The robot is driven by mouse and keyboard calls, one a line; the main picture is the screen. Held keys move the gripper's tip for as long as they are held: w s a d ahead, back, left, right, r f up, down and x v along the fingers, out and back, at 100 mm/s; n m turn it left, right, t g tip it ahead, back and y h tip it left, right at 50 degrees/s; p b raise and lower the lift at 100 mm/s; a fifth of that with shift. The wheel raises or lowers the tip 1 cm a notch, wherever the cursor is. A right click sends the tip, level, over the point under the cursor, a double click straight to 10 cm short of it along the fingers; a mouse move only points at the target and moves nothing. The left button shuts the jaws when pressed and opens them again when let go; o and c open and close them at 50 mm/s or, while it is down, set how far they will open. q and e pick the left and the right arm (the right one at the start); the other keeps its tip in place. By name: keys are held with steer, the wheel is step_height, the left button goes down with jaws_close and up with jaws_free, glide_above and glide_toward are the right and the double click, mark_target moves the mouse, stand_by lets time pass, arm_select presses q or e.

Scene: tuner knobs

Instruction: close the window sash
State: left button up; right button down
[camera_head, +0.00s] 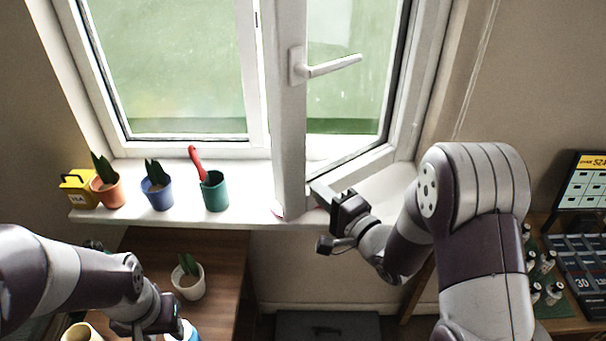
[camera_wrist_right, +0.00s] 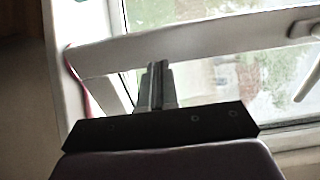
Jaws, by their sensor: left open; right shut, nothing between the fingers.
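The window sash (camera_head: 289,130) is a white frame with glass, swung partly inward over the sill. Its free edge stands toward me, and its bottom rail runs back to the right. A white handle (camera_head: 332,66) on it points right. My right gripper (camera_head: 318,192) is shut and empty at the sash's lower corner, on its right side; I cannot tell whether it touches. In the right wrist view its fingers (camera_wrist_right: 156,86) stand together in front of the sash frame (camera_wrist_right: 190,38). My left gripper (camera_head: 160,326) is low at the left, away from the sash, its fingers partly hidden.
The white sill (camera_head: 250,208) holds a yellow box (camera_head: 76,189), an orange plant pot (camera_head: 107,192), a blue plant pot (camera_head: 157,193) and a green pot (camera_head: 214,191) with a red-handled tool. A white plant pot (camera_head: 188,283) stands on the wooden table below, near my left gripper.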

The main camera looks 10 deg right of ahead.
mark_target(294, 169)
steer(key=x, duration=0.5)
steer(key=shift+w+a+r+p, duration=0.1)
steer(key=shift+w+a+p, duration=0.05)
steer(key=shift+p, duration=0.25)
steer(key=shift+w+a, duration=0.1)
steer(key=shift+w, duration=0.35)
